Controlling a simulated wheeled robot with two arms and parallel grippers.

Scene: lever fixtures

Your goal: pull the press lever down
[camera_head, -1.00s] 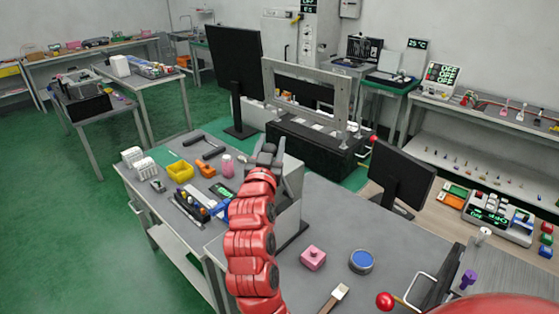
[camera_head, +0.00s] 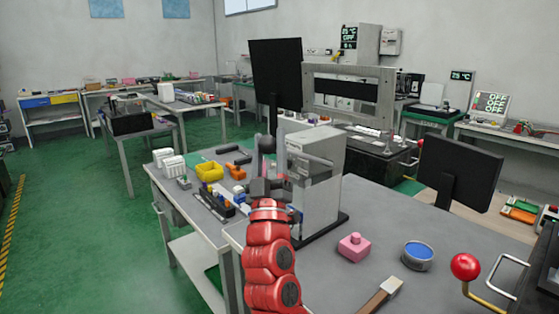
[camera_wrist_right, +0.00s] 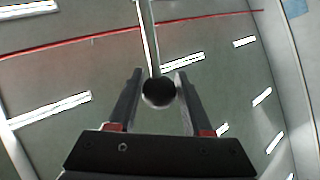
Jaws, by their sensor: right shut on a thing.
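The press is a grey boxy machine (camera_head: 318,185) on the near workbench, in the middle of the head view. Its lever shows in the right wrist view as a pale rod (camera_wrist_right: 146,35) ending in a dark round knob (camera_wrist_right: 158,92). My right gripper (camera_wrist_right: 158,88) is shut on this knob, with one dark finger on each side. In the head view my right gripper (camera_head: 268,165) is just left of the press, at the end of my red arm, and partly covers the lever. My left gripper is not in view.
A yellow bin (camera_head: 209,172) and small parts lie left. A red ball-ended lever (camera_head: 465,267) and a monitor (camera_head: 457,172) stand at the right.

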